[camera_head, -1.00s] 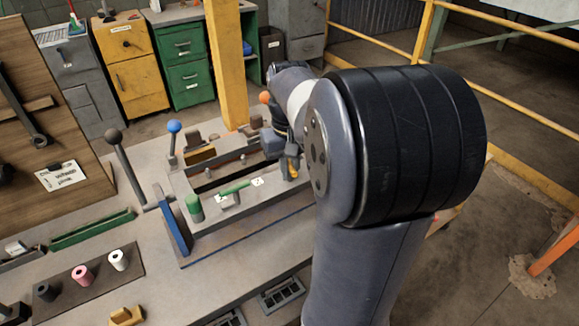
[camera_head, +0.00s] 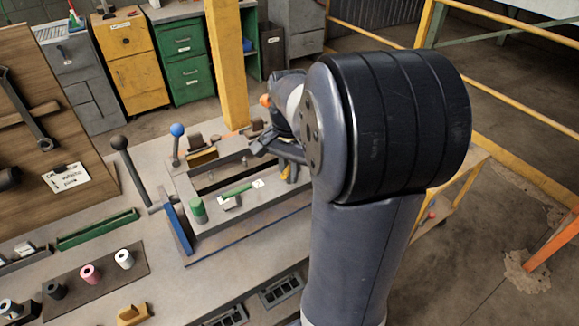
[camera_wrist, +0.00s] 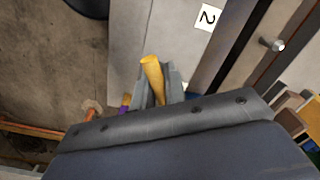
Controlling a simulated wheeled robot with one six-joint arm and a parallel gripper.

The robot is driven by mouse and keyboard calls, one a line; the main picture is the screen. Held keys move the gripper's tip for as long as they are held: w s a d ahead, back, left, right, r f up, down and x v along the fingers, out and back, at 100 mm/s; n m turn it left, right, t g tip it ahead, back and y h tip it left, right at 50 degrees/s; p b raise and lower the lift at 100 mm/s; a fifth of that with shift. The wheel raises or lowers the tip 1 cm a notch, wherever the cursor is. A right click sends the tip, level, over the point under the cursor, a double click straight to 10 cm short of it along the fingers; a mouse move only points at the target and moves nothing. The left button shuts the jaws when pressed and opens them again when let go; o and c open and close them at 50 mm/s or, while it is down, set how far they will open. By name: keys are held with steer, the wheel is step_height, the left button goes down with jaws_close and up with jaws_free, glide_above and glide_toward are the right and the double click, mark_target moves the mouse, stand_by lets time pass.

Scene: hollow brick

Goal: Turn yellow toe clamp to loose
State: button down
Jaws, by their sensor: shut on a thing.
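The yellow toe clamp handle (camera_wrist: 152,75) stands between my gripper's fingers (camera_wrist: 158,84) in the wrist view. The fingers are shut on it, and its rounded top sticks out past them. In the head view, a small yellow part of the clamp (camera_head: 286,171) shows under my gripper (camera_head: 282,155), at the right end of the grey fixture (camera_head: 240,217). My arm hides part of that end. The clamp's base is hidden by my gripper in the wrist view.
A green bar (camera_head: 236,188) lies on the fixture beside a green cylinder (camera_head: 197,209). Blue-balled (camera_head: 177,130) and black-balled (camera_head: 118,143) levers stand to the left. A yellow post (camera_head: 228,70) rises behind.

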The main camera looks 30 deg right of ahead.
steer(key=m+p, duration=0.1)
steer(key=m, duration=0.3)
steer(key=shift+r, duration=0.1)
steer(key=shift+m+p, duration=0.3)
steer(key=shift+m, duration=1.9)
steer(key=c, duration=1.4)
jaws_free()
step_height(320, 180, up, 11)
steer(key=shift+f, duration=0.15)
